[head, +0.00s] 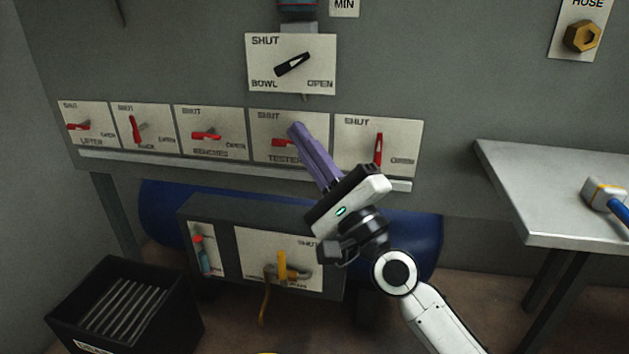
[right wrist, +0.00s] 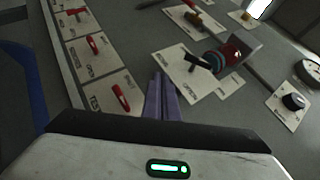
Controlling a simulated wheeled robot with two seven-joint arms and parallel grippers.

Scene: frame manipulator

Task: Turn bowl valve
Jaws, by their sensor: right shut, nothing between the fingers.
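The bowl valve has a black handle (head: 293,64) on a white plate (head: 262,73) marked SHUT, BOWL and OPEN, high in the middle of the grey panel. The handle slants, with one end up to the right and the other down to the left. The handle also shows in the right wrist view (right wrist: 198,62), ahead and to the right of the fingers. My right gripper (head: 294,128) has long purple fingers, shut and empty. Its tips are below the bowl plate, in front of the TESTER plate in the head view. My left gripper is not in view.
A row of red-handled valves, including the LIFTER valve (head: 78,126), runs below the bowl plate. A ledge (head: 130,161) lies under them. A yellow-handled valve (head: 282,266), a black crate (head: 180,318) and a side table (head: 540,185) surround the lower area.

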